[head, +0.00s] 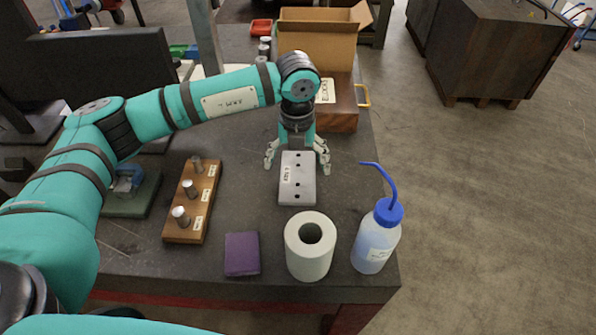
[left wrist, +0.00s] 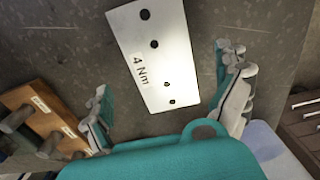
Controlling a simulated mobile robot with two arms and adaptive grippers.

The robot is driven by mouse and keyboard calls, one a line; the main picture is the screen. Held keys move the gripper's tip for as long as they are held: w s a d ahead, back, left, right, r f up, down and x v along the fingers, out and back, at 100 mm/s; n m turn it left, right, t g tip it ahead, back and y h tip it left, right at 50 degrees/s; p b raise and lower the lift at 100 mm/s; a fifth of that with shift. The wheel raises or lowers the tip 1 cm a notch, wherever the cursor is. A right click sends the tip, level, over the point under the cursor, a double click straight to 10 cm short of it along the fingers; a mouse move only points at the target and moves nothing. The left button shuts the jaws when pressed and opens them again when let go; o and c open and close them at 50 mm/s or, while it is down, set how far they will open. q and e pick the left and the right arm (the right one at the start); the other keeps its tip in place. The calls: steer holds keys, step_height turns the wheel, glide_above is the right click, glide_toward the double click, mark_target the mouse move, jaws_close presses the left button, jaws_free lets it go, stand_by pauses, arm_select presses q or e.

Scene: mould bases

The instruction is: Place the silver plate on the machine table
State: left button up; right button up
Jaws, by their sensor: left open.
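The silver plate (head: 297,186) is a flat rectangular block with several dark holes and a small label. It lies on the dark grey tabletop (head: 270,215) in the head view. My left gripper (head: 297,168) is open above the far end of the plate, with one finger on each side. In the left wrist view, the plate (left wrist: 152,60) is between the spread fingers (left wrist: 165,95), with a gap on both sides; the label reads 4 Nm. I cannot tell which surface is the machine table. My right gripper is not in view.
A wooden block with metal pegs (head: 184,225) stands left of the plate. A purple cloth (head: 242,262), a white paper roll (head: 309,260) and a blue-capped bottle (head: 373,245) stand along the front edge. A cardboard box (head: 310,45) and a wooden box (head: 341,115) are behind.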

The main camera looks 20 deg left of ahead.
mark_target(298, 175)
arm_select(q)
steer(key=shift+f, duration=1.5)
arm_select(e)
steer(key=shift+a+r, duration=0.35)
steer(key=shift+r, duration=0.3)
arm_select(q)
steer(key=shift+c, duration=0.4)
steer(key=shift+w+d+r, duration=0.1)
steer(key=c, duration=1.6)
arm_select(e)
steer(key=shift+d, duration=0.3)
arm_select(q)
steer(key=shift+r, duration=0.1)
steer(key=shift+c, duration=0.2)
